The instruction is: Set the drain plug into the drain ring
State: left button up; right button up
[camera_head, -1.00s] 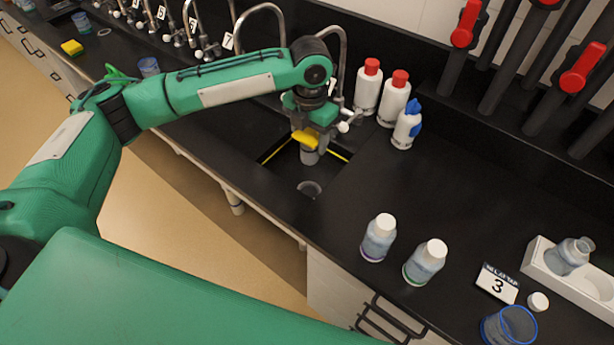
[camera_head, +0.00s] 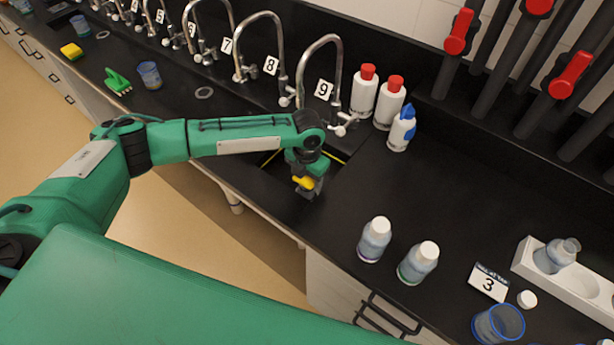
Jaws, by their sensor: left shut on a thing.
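My left gripper (camera_head: 305,188) reaches down into the dark sink (camera_head: 270,180), below tap 9. It is shut on a small grey piece, the drain plug (camera_head: 308,194), which shows only in part under the yellow part of the gripper. The round drain ring at the sink's bottom is hidden behind the gripper and plug now, so I cannot tell whether the plug touches it or sits in it. My right gripper is not in view.
A tap (camera_head: 322,75) arches behind the sink. Red-capped bottles (camera_head: 363,92) and a blue-topped bottle (camera_head: 401,130) stand right of it. Two white-capped bottles (camera_head: 374,240) (camera_head: 418,264) stand nearer. A flat ring (camera_head: 204,93) lies on the counter at left.

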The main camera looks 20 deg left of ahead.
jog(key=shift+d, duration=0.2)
pick_arm(q)
jog(key=shift+f, duration=0.25)
jog(key=o, duration=0.9)
jog(key=shift+c, duration=0.2)
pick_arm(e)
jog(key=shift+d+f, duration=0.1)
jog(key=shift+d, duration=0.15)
pick_arm(q)
jog(key=shift+r, duration=0.45)
notch_tip(320, 180, up, 10)
jog(key=b, duration=0.3)
jog(key=shift+r, duration=0.85)
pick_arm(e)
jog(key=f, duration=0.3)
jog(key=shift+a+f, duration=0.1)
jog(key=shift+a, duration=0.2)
